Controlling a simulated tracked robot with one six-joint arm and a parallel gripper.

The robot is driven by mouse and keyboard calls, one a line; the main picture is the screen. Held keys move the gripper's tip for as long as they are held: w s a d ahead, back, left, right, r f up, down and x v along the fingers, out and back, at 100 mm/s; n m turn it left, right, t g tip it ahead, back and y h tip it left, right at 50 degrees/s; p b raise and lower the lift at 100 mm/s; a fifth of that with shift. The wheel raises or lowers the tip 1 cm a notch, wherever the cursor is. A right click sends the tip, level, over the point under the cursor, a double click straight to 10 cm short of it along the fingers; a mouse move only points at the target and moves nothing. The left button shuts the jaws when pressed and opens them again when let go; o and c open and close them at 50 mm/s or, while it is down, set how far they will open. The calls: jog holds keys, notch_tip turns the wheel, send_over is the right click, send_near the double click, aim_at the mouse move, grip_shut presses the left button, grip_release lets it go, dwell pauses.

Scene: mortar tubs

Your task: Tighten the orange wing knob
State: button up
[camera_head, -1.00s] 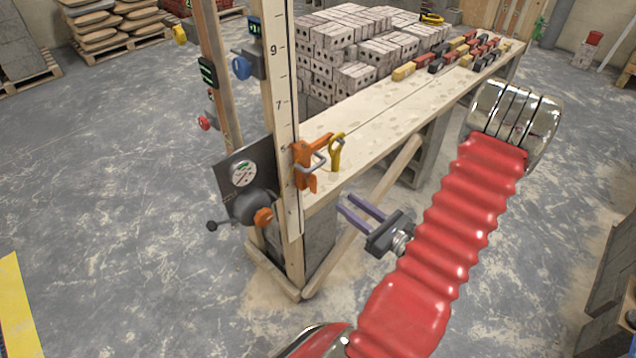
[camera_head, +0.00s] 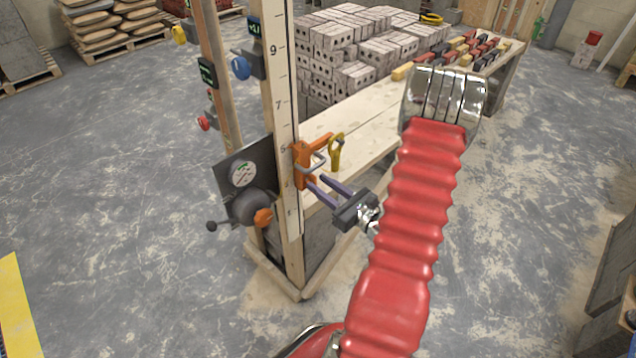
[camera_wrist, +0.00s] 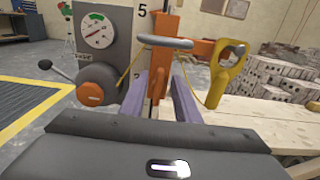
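The orange wing knob (camera_head: 263,217) sits on the front of a dark grey round housing below a dial gauge (camera_head: 243,173). In the wrist view the knob (camera_wrist: 90,93) is at the left, facing me; its wings cannot be made out. My gripper (camera_head: 314,183) has two purple fingers, apart, with their tips close to an orange clamp (camera_head: 303,170) on the upright post. In the wrist view my gripper (camera_wrist: 165,75) points at the clamp's orange bar (camera_wrist: 158,75), which shows between the fingers. Contact cannot be told. The knob lies left of my fingers.
A black-ended lever (camera_head: 212,226) sticks out left of the housing. A numbered wooden post (camera_head: 285,130) rises beside the clamp. Grey blocks stack behind the bench.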

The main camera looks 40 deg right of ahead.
jog(key=shift+w, duration=0.85)
jog(key=shift+c, duration=0.5)
grip_shut()
